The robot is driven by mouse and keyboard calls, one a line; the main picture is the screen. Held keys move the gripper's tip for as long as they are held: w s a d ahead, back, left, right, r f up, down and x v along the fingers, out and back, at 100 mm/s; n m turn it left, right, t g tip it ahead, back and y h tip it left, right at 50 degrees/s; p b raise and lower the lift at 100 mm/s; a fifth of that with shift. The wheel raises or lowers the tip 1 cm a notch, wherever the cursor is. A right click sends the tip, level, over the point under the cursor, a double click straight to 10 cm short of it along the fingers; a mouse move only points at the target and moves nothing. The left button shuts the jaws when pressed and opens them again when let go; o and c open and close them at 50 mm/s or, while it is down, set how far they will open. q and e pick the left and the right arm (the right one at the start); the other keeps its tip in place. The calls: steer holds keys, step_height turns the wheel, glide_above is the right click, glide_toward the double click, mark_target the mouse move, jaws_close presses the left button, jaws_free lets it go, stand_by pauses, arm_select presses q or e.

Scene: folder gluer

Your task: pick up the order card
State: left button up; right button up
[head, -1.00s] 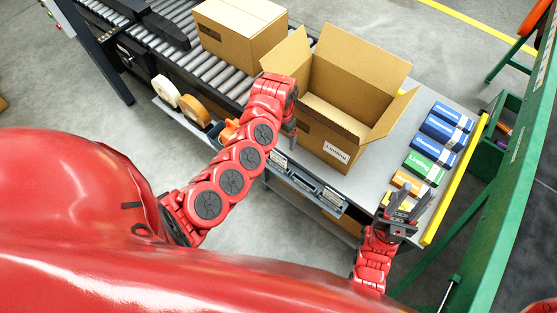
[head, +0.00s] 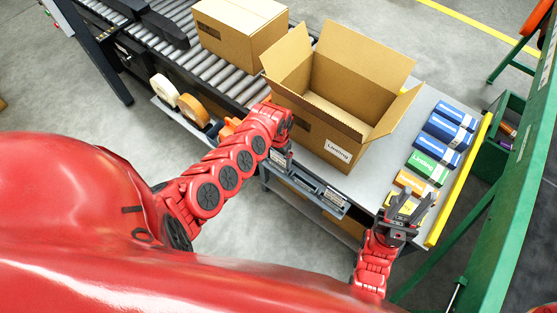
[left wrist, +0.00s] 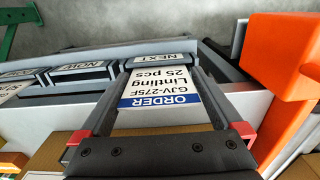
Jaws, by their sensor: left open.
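The order card (left wrist: 160,88) is white with a blue ORDER band and reads Linting, GJV-275F, 25 pcs. It sits at the slot marked NEXT (left wrist: 162,60) on the card rail (head: 306,186), at the table's front edge. My left gripper (head: 281,158) is over this end of the rail. In the left wrist view its open fingers (left wrist: 160,78) lie on either side of the card; I cannot tell if they touch it. My right gripper (head: 411,212) is open and empty above the table's front right corner.
An open carton labelled Linting (head: 338,150) stands right behind the rail. An orange object (left wrist: 280,60) is close beside my left gripper. The slot marked NOW (left wrist: 82,70) is beside NEXT. Several small coloured boxes (head: 428,167) line the table's right side.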

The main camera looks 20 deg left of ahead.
arm_select(q)
steer(key=c, duration=0.9)
steer(key=shift+r, duration=0.1)
